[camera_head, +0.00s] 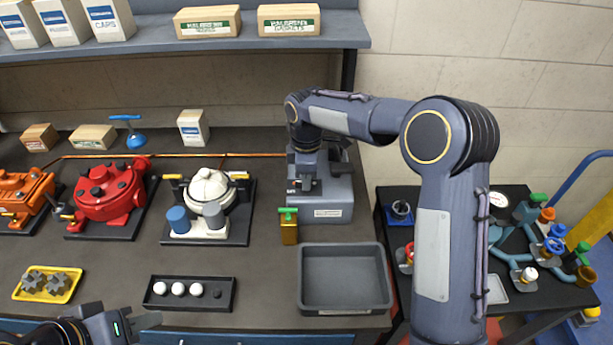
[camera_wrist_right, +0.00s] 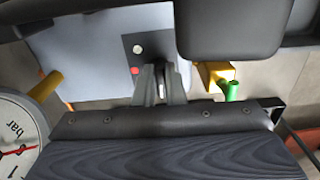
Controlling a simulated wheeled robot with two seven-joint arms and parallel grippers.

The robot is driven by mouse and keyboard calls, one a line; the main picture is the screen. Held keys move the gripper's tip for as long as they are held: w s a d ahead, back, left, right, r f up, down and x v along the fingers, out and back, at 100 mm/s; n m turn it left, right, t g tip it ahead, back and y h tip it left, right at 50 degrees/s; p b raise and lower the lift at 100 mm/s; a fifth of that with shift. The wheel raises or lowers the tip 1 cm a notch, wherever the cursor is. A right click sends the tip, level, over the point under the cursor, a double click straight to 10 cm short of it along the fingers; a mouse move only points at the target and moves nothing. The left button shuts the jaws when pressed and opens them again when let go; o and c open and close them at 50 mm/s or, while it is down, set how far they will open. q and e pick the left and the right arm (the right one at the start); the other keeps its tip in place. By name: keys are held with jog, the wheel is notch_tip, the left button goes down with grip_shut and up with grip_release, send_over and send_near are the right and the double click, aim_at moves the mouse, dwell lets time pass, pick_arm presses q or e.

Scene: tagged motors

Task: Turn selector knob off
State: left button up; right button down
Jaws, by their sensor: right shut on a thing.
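A grey control box (camera_head: 322,208) with a white label stands at the back of the bench, right of center. My right gripper (camera_head: 305,185) reaches down to its top from the right. In the right wrist view, the fingers (camera_wrist_right: 162,88) are closed together at a black panel (camera_wrist_right: 134,46) with a white dot and a red dot. The selector knob itself is hidden by the fingers, which are shut on it. My left gripper (camera_head: 148,321) is at the lower left, near the bench's front edge, away from the box; its finger gap is not clear.
A brass block with a green top (camera_head: 289,228) stands just left of the box. An empty grey tray (camera_head: 383,300) is in front. Red (camera_head: 108,190), orange (camera_head: 25,195) and white (camera_head: 208,190) motors stand left. A dark tray (camera_head: 155,303) holds white balls. A pipe stand is right.

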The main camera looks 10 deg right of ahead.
jog(key=shift+n, duration=0.3)
jog(key=c, duration=1.5)
grip_release()
jog(key=shift+r, duration=0.15)
notch_tip(320, 180, up, 6)
jog(key=shift+r+b, duration=0.1)
jog(key=shift+b, duration=0.35)
jog(key=shift+r, duration=0.7)
